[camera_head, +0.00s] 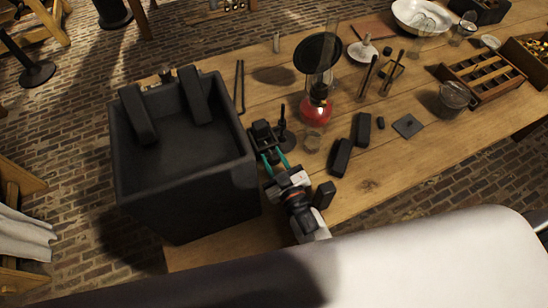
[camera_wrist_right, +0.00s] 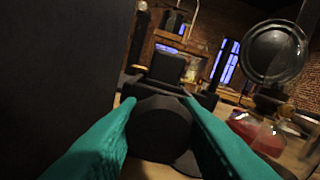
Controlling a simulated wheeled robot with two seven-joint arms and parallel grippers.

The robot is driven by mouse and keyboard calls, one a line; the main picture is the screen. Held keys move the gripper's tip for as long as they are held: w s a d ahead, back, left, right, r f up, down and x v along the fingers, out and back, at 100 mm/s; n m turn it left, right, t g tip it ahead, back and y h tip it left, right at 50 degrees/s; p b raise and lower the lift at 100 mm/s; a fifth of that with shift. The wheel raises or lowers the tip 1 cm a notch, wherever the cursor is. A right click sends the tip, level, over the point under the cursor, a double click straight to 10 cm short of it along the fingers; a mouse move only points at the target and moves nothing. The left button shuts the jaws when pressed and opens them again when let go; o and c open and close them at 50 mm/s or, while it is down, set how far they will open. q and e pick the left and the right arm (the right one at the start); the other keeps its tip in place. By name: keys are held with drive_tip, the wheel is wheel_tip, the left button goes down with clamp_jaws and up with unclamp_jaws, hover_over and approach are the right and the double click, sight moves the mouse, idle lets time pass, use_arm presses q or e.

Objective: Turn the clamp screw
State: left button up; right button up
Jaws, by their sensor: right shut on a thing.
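A small black clamp (camera_head: 263,133) stands on the wooden table beside the large black box. In the right wrist view its dark block (camera_wrist_right: 168,68) rises behind a round dark screw knob (camera_wrist_right: 160,128) that faces the camera. My right gripper (camera_head: 271,157) reaches the clamp from the front. Its teal fingers lie on either side of the knob in the wrist view and are shut on it. The fingertips' contact points are partly hidden by the knob. My left gripper is not in view.
The tall black box (camera_head: 190,200) stands close at the left of the gripper. A lamp with a red base (camera_head: 315,109) and a thin black stand (camera_head: 283,131) are close at the right. Black blocks (camera_head: 340,157) lie on the table (camera_head: 370,185), which has bare wood near its front edge.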

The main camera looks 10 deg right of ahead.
sight(274, 157)
drive_tip(key=shift+n, duration=0.7)
drive_tip(key=o, duration=1)
wheel_tip(274, 157, up, 10)
drive_tip(key=shift+f, duration=0.1)
idle(0.3)
